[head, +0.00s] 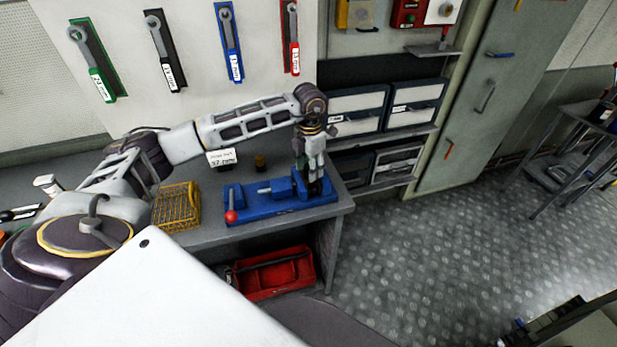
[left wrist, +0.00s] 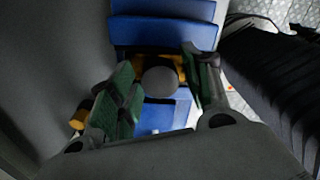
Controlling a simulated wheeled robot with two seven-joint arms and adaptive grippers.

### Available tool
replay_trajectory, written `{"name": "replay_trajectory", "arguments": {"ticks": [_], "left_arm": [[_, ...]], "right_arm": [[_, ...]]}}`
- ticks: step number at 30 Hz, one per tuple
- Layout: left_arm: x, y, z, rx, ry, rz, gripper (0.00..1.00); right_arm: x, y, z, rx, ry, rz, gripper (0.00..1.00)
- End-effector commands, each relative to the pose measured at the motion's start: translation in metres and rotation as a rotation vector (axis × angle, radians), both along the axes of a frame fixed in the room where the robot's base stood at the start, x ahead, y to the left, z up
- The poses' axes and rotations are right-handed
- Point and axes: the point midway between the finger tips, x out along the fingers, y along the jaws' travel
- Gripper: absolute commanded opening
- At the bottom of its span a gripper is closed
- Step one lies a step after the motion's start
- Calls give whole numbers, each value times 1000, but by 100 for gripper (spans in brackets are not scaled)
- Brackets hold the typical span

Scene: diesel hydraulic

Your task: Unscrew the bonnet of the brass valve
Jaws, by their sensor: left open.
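The blue vise (head: 245,203) with a red-knobbed handle sits on the bench. My left gripper (head: 314,186) points down over the vise's right end and hides most of what is there. In the left wrist view, the brass valve (left wrist: 178,64) shows as yellow-brown parts around a round grey top, between the blue vise jaws (left wrist: 162,32). My left gripper (left wrist: 162,82) is open, with one green-padded finger on either side of the round top. I cannot tell whether the fingers touch it. My right gripper is not in view.
Wrenches hang on the wall panel (head: 190,50). A red toolbox (head: 272,274) is below.

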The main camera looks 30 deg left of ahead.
Motion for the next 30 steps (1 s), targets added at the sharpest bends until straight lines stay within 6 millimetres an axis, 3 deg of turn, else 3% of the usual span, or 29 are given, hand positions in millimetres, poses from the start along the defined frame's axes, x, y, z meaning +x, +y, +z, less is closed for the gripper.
{"name": "replay_trajectory", "arguments": {"ticks": [15, 25, 30], "left_arm": [[0, 0, 0, 0, -1, -282, 49], [0, 0, 0, 0, -1, -308, 49], [0, 0, 0, 0, -1, -308, 28]], "right_arm": [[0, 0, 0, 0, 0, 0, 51], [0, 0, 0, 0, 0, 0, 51], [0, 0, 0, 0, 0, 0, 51]]}}
